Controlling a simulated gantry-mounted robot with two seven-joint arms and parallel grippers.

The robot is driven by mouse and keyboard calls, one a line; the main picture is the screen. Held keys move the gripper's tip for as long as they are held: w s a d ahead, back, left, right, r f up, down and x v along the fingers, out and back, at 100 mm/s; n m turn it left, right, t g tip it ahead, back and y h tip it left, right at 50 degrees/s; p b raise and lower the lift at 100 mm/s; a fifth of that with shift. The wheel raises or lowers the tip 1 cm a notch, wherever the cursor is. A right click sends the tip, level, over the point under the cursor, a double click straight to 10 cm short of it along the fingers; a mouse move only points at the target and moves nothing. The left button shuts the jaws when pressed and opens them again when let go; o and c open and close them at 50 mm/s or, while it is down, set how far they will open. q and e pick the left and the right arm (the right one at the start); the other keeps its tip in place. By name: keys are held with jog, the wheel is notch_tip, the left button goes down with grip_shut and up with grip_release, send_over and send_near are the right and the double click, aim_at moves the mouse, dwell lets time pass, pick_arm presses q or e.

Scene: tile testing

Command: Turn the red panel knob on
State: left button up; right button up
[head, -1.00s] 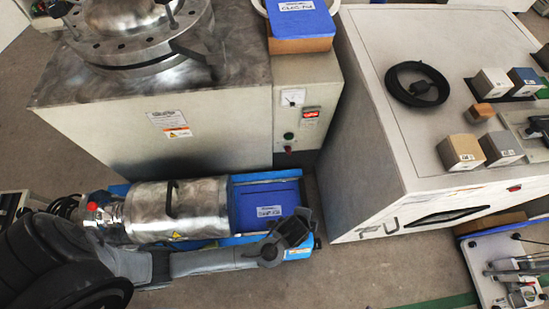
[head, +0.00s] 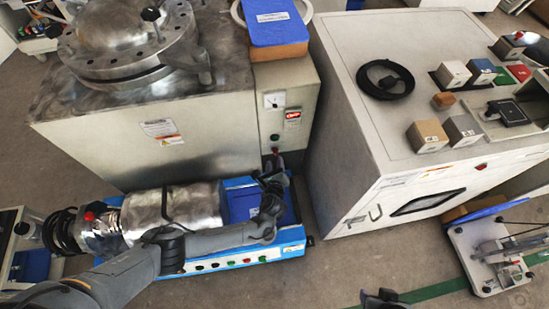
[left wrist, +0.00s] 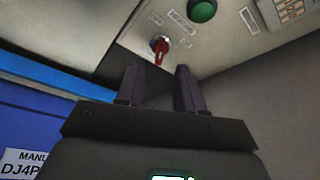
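The red panel knob (left wrist: 160,48) is on the pale control panel (left wrist: 215,45). In the left wrist view its red handle points mostly down the picture, between and just beyond my left fingertips. My left gripper (left wrist: 158,72) is open, with a finger on either side of the knob's line and nothing between them. In the head view my left gripper (head: 273,163) is just below the small red knob (head: 275,151) on the cabinet front. Contact cannot be told. A dark piece at the bottom edge looks like the tip of my right gripper (head: 385,298); its fingers are unclear.
A green button (left wrist: 202,11) is above the knob.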

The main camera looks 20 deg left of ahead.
aim_at(276, 154)
pick_arm(q)
jog(key=shift+b+x, duration=1.75)
jog(key=shift+x, duration=1.05)
jog(key=shift+d+f, duration=0.1)
grip_shut()
